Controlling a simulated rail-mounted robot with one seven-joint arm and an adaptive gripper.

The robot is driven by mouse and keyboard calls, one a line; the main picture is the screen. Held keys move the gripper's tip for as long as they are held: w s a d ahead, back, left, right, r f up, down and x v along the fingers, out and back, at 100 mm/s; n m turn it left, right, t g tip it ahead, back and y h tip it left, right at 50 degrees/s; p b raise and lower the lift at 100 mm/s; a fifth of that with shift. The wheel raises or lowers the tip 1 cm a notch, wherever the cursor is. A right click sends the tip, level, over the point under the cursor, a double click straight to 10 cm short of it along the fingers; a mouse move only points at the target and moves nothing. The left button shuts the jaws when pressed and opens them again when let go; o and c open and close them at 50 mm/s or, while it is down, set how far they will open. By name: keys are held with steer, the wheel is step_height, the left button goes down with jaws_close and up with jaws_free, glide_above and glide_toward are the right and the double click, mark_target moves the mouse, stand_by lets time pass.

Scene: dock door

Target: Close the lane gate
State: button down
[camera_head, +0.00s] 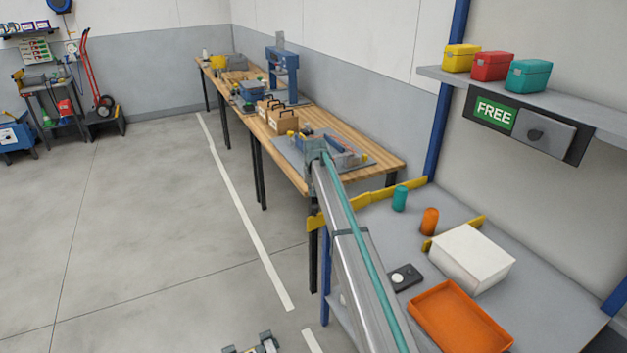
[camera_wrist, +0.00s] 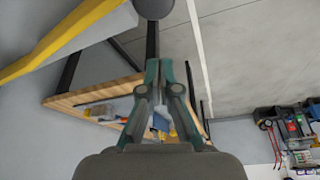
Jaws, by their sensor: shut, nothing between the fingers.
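My gripper (camera_wrist: 160,66) is shut and empty in the wrist view, with its teal-edged fingers close together. It hangs in the air in front of the wooden bench. A long yellow bar (camera_head: 362,200) crosses the far edge of the grey bench in the head view; it also shows at the upper left of the wrist view (camera_wrist: 62,38), apart from my fingers. A shorter yellow bar (camera_head: 468,228) stands behind the white box. I cannot tell for certain which bar is the lane gate. A metal beam with a teal line hides part of the long bar in the head view.
The grey bench (camera_head: 385,235) bears a teal can (camera_head: 400,198), an orange can (camera_head: 429,221), a white box (camera_head: 472,258) and an orange tray (camera_head: 458,318). The wooden bench (camera_head: 385,160) holds tools. A shelf (camera_head: 600,118) overhangs at right. Floor at left is open.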

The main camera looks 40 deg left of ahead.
steer(key=s+d+p, duration=0.1)
steer(key=s+d+f, duration=0.1)
steer(key=shift+s+d+f+p, duration=0.15)
steer(key=shift+s+d+p, duration=0.1)
steer(key=shift+d+p, duration=0.1)
steer(key=shift+s, duration=0.1)
